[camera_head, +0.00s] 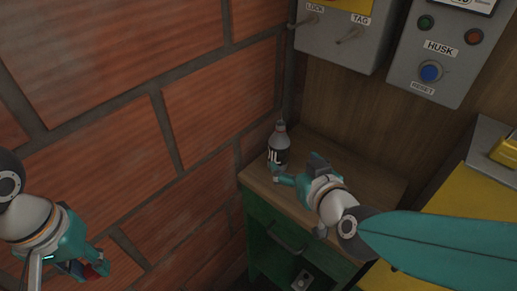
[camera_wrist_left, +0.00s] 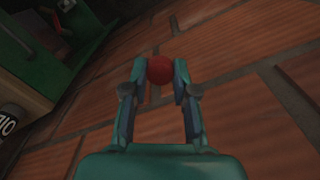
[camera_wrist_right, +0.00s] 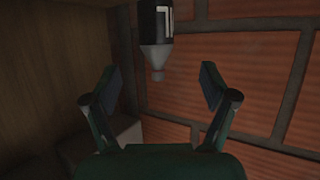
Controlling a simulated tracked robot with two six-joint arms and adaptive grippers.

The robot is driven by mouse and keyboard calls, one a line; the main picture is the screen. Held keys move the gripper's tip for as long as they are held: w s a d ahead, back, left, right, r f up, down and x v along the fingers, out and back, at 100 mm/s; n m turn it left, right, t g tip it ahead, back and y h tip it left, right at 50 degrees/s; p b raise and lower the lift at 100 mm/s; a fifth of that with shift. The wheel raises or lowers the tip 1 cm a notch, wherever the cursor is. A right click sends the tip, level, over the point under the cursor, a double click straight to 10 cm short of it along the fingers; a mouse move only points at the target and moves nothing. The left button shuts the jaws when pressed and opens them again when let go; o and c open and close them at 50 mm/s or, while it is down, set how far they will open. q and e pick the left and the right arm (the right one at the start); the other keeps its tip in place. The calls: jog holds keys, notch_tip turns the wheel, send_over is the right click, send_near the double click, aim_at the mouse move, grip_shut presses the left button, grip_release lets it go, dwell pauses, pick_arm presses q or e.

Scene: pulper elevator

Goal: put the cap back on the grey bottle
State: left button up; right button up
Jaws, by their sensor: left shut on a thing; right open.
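The grey bottle (camera_head: 279,141), with a dark label and a narrow bare neck, stands upright at the left end of the wooden cabinet top. In the right wrist view the bottle (camera_wrist_right: 155,50) appears upside down, beyond the fingertips. My right gripper (camera_head: 296,170) is open and empty in front of the bottle, and no finger is closed on it. My left gripper (camera_head: 97,266) is far left of the cabinet by the brick wall. It is shut on a round red cap (camera_wrist_left: 159,69), held between its fingertips.
The wooden top (camera_head: 375,179) of the green cabinet (camera_head: 262,212) has free room to the right of the bottle. A brick wall (camera_head: 120,110) runs along the left. Grey switch boxes (camera_head: 338,47) hang above. A yellow machine (camera_head: 465,195) stands at the right.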

aim_at(283, 146)
jog(key=x, duration=0.6)
pick_arm(q)
jog(key=shift+r+p, duration=0.45)
jog(key=shift+p, duration=0.05)
pick_arm(e)
jog(key=shift+w+d+r+x, duration=0.1)
jog(key=shift+x, duration=0.8)
jog(key=shift+w+d+r+x, duration=0.1)
jog(key=shift+x, duration=0.75)
jog(key=shift+w+r+x, duration=0.1)
jog(key=shift+r+x, duration=0.05)
jog(key=shift+x, duration=0.75)
jog(key=shift+s, duration=0.1)
